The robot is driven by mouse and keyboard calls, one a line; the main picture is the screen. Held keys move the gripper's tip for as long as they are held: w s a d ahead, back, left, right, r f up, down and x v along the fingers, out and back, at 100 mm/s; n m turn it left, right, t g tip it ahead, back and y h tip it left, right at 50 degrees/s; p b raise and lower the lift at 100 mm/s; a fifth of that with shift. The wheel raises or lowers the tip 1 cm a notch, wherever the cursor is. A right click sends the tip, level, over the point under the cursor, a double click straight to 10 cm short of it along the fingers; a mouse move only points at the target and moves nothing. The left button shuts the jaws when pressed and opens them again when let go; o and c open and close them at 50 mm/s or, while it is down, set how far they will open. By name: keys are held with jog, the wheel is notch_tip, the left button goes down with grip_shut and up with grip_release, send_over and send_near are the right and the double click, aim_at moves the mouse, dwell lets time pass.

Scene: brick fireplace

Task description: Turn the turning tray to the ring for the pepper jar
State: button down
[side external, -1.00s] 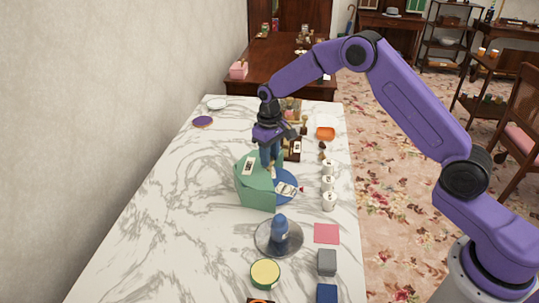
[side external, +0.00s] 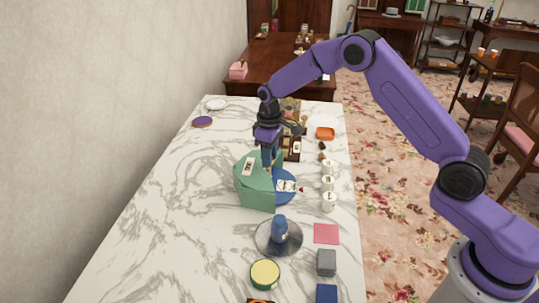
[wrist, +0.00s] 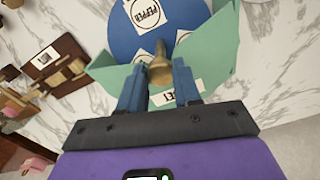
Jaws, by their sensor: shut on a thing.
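The turning tray (side external: 284,197) is a blue disc with white labels, partly covered by a green housing (side external: 258,187). In the wrist view the blue disc (wrist: 125,40) shows a white ring label reading PEPPER (wrist: 146,14) near the top, with other white labels partly cut off. The green housing (wrist: 207,55) shows there too. My gripper (wrist: 160,82) points down over the housing. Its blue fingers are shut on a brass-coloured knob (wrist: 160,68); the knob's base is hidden. In the side view my gripper (side external: 270,165) hides the knob.
Several white jars (side external: 328,184) stand right of the tray. A grey round plate with a blue object (side external: 280,230) is in front. A dark wooden rack (side external: 293,150) and an orange dish (side external: 325,133) are behind.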

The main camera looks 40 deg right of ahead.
jog(key=c, duration=0.8)
grip_release()
jog(key=shift+r, duration=0.1)
notch_tip(320, 180, up, 17)
jog(key=shift+r, duration=0.15)
jog(key=shift+a, duration=0.1)
